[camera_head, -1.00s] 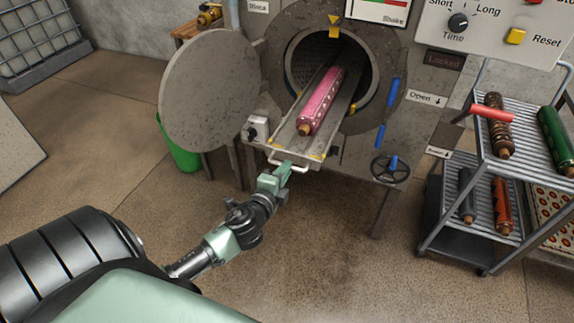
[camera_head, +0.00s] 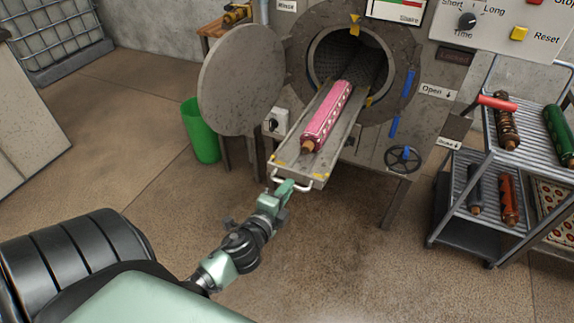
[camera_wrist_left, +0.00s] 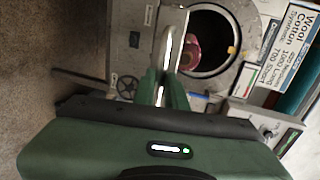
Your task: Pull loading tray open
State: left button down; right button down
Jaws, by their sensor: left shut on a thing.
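The loading tray (camera_head: 318,163) sticks out of the round drum opening (camera_head: 352,58) of the machine, sloping toward me. A rolled pink rug (camera_head: 327,116) lies along it. A white handle (camera_head: 290,185) is on the tray's front edge. My left gripper (camera_head: 285,188) is shut on this handle, with its arm reaching in from the lower left. In the left wrist view, the green fingers (camera_wrist_left: 164,88) point at the tray end, and the rug end (camera_wrist_left: 190,52) shows before the dark opening. My right gripper is not in view.
The round door (camera_head: 241,80) stands swung open left of the opening. A green bin (camera_head: 201,131) is below it. A handwheel (camera_head: 403,159) and a wheeled rack (camera_head: 482,190) with several rolled rugs stand at the right. The floor before the tray is clear.

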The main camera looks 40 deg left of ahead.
pick_arm(q)
jog(key=c, duration=1.5)
grip_release()
jog(key=shift+w, duration=0.2)
jog(key=shift+o, duration=0.2)
jog(key=b+v, duration=0.1)
jog(key=v, duration=0.7)
